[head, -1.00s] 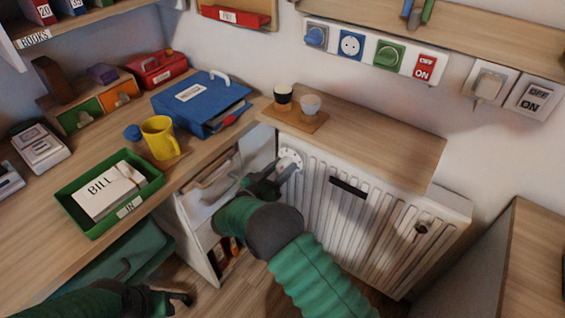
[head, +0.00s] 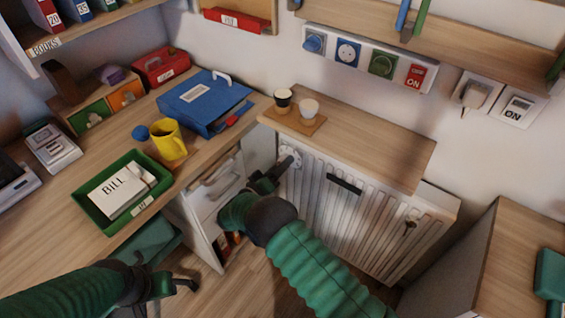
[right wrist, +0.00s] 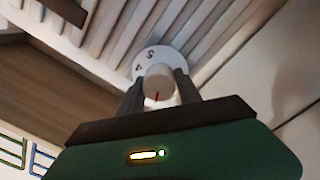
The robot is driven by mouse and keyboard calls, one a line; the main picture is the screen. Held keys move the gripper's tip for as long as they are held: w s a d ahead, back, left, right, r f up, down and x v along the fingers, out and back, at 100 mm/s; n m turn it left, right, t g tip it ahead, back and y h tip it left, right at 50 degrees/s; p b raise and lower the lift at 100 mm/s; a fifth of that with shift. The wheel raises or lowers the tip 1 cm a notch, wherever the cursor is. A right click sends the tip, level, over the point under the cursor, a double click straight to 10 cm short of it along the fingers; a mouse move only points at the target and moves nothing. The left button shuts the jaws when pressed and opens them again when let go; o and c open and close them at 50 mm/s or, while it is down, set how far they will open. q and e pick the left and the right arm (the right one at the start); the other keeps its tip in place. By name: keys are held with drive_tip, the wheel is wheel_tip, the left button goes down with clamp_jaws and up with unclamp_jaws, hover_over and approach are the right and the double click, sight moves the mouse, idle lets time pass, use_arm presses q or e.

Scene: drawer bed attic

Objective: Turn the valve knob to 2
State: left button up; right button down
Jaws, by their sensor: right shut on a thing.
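The white valve knob (right wrist: 158,83) sits on a round white dial (right wrist: 148,58) at the radiator's upper left corner. The right wrist view shows the digits 4 and 5 on the dial. A red mark on the knob points toward the bottom of that view. Other digits are hidden. My right gripper (right wrist: 159,88) is shut on the knob, a finger on each side. In the head view the dial (head: 290,158) is partly covered by this gripper (head: 277,172). My left gripper (head: 168,272) looks open and empty, low at the left beside the desk.
The ribbed white radiator (head: 325,210) stands under a wooden shelf (head: 350,140) with two cups on it. The desk (head: 50,240) holds a green bill tray (head: 85,212) and yellow mug (head: 168,140).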

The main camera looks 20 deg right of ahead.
drive_tip(key=shift+w+a, duration=0.1)
drive_tip(key=shift+a, duration=0.05)
drive_tip(key=c, duration=0.8)
unclamp_jaws()
drive_tip(key=shift+c, duration=0.2)
